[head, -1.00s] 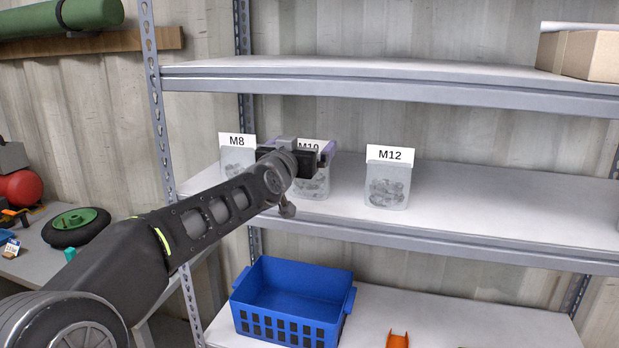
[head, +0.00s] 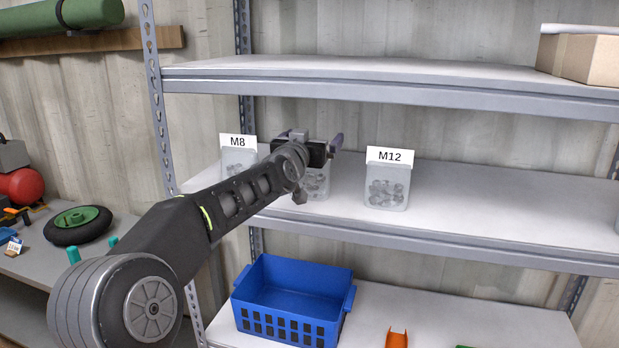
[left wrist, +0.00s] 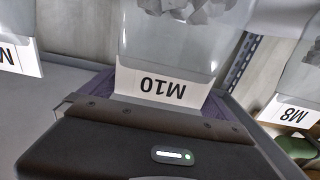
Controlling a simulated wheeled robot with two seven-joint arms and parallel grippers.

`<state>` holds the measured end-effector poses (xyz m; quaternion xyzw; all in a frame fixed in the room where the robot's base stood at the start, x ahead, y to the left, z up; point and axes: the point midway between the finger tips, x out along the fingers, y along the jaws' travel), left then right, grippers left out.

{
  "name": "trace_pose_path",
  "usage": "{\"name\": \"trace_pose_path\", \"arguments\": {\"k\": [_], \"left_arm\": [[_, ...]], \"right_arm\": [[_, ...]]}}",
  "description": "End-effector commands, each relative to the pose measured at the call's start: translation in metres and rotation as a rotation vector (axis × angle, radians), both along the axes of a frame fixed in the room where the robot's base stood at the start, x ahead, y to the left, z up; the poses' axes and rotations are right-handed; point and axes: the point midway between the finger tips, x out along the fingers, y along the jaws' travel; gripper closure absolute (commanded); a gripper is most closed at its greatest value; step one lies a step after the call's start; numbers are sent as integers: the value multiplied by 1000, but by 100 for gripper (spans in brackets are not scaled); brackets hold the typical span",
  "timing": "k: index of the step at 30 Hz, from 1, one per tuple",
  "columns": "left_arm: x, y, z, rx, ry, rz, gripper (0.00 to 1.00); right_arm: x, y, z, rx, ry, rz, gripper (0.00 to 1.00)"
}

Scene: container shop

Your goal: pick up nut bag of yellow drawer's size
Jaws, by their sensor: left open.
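Three clear bags of nuts with white labels stand on the middle shelf. The M8 bag (head: 239,158) is at the left and the M12 bag (head: 387,184) at the right. The M10 bag (head: 316,184) is between them, mostly hidden behind my left gripper (head: 312,142); its label is covered in the head view. In the left wrist view the M10 bag (left wrist: 184,45) shows upside down, its label close to my gripper, with purple fingers at either side. The left gripper is open. No yellow drawer shows. My right gripper is not in view.
A metal shelf unit (head: 450,235) holds the bags, with an upper shelf (head: 400,75) above them. A blue crate (head: 290,300) and an orange part (head: 397,339) are on the lower shelf. A cardboard box (head: 585,55) sits at upper right.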

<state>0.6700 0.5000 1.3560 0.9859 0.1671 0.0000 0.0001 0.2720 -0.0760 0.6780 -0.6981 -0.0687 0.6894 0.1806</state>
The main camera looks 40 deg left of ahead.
Motion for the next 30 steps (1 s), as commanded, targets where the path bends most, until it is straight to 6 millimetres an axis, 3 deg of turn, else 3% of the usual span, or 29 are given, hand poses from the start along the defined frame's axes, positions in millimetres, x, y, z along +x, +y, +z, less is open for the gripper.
{"name": "trace_pose_path", "arguments": {"k": [14,30], "left_arm": [[0,0,0,0,0,0,0],[0,0,0,0,0,0,44]], "right_arm": [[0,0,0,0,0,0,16],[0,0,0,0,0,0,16]]}}
